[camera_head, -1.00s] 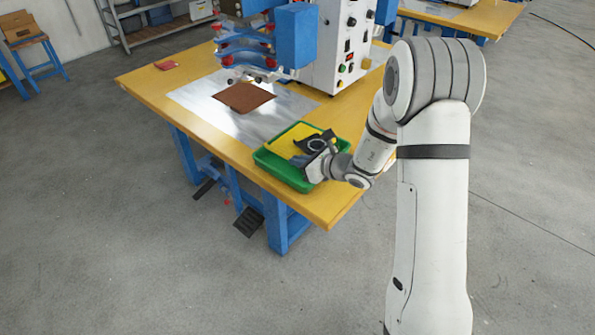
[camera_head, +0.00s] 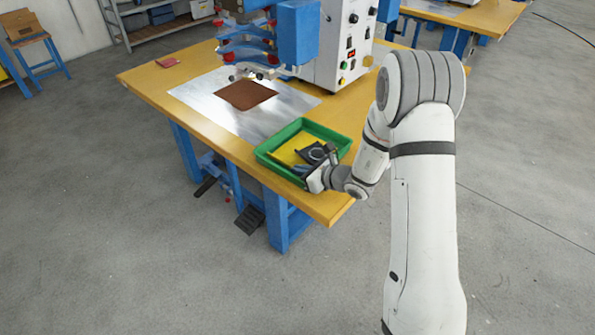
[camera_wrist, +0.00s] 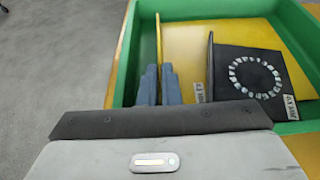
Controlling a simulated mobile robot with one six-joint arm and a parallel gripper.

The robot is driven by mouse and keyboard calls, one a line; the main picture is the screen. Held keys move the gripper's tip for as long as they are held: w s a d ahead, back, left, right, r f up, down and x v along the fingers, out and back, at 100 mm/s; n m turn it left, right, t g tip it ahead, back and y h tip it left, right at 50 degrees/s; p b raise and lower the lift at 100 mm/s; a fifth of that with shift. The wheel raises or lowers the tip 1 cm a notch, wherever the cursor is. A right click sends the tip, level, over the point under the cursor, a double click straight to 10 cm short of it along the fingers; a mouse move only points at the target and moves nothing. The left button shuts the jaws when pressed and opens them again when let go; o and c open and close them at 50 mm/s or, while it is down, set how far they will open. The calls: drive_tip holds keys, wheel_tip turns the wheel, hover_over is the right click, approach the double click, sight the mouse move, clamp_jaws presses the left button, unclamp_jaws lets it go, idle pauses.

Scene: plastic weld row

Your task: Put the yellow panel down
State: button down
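A thin yellow panel (camera_wrist: 158,40) shows edge-on in the wrist view, between the two blue-grey fingers of my gripper (camera_wrist: 160,85). The fingers are close on either side of it and appear shut on it. My gripper is low at the near right side of the green tray (camera_head: 307,124), where it also shows in the head view (camera_head: 308,174). The panel is inside the tray outline; whether its lower edge touches the bottom is hidden. A flat yellow surface (camera_wrist: 190,35) lies in the tray beside it, also seen in the head view (camera_head: 288,151).
A black piece with a ring of pale marks (camera_wrist: 258,60) shows over the yellow surface, right of the fingers. The tray stands at the front of the yellow table (camera_head: 150,83). A brown sheet (camera_head: 245,95) lies on a metal plate (camera_head: 205,96) below the blue-and-white machine (camera_head: 335,55).

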drive_tip(key=shift+s+f+b, duration=0.3)
drive_tip(key=shift+f, duration=0.45)
drive_tip(key=c, duration=1.8)
unclamp_jaws()
drive_tip(key=shift+o, duration=0.8)
drive_tip(key=shift+r+p, duration=0.3)
drive_tip(key=shift+p, duration=0.2)
drive_tip(key=v, duration=0.8)
drive_tip(key=r+v, duration=0.1)
drive_tip(key=v, duration=0.3)
drive_tip(key=shift+w, duration=0.2)
drive_tip(key=s+a+r+n+g+h, duration=0.1)
drive_tip(key=s+r+n+g, duration=0.25)
drive_tip(key=s+n, duration=0.35)
drive_tip(key=s+a+r+n+g, duration=0.2)
drive_tip(key=s+r+n+g, duration=0.1)
drive_tip(key=s+r+n, duration=0.3)
drive_tip(key=s+d+r+n+h, duration=0.4)
drive_tip(key=s+d+n+h, duration=0.6)
drive_tip(key=d+n, duration=0.1)
drive_tip(key=shift+s+d+n+t, duration=0.35)
drive_tip(key=shift+s+d+n, duration=0.05)
drive_tip(key=shift+n, duration=0.2)
